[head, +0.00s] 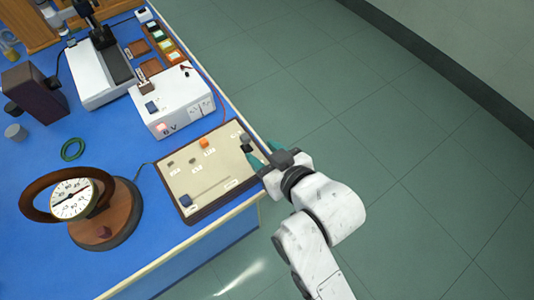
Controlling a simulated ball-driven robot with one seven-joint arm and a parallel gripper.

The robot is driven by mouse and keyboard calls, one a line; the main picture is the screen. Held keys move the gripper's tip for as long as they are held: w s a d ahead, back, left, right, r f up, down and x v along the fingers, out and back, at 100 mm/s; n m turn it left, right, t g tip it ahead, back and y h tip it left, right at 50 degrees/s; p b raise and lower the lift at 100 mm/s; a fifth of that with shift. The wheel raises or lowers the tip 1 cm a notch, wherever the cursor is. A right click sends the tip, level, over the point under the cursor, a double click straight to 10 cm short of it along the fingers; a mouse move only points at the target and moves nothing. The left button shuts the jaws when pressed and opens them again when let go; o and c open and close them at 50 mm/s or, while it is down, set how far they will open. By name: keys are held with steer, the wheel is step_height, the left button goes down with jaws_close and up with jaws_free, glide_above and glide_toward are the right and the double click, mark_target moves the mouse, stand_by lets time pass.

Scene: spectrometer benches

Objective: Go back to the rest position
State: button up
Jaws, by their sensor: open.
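My gripper (253,153) is at the end of my white arm, which reaches in from the bottom right. It is at the right edge of a beige panel board (212,193) on the blue bench, close to a dark knob or block at the board's upper right corner. Its fingers look dark and teal, and I see nothing held between them. I cannot tell whether they touch the board. An orange block (204,143) and several small labelled parts sit on the board.
A white power box (172,100) marked 6 V stands behind the board. A round dial meter (73,199) on a wooden base is to the left. A green ring (73,149) lies on the blue bench (110,130). The green tiled floor (400,130) to the right is clear.

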steer(key=shift+s+d+r, duration=0.2)
steer(key=shift+s, duration=0.1)
stand_by(0.4)
steer(key=s+d+f+m+g+h, duration=0.2)
steer(key=s+d+f, duration=0.15)
steer(key=d, duration=0.35)
steer(key=s+d+f+m+g+h, duration=0.1)
steer(key=s+d+f+h, duration=0.15)
steer(key=d+f, duration=0.35)
steer(key=s+d+f+m+g+h, duration=0.2)
steer(key=s+d+g, duration=0.4)
steer(key=s+d, duration=0.7)
steer(key=shift+s+d+f+m+h, duration=0.35)
steer(key=shift+s+f+m, duration=0.45)
steer(key=shift+s+m, duration=0.25)
steer(key=shift+w, duration=0.1)
steer(key=shift+c, duration=0.2)
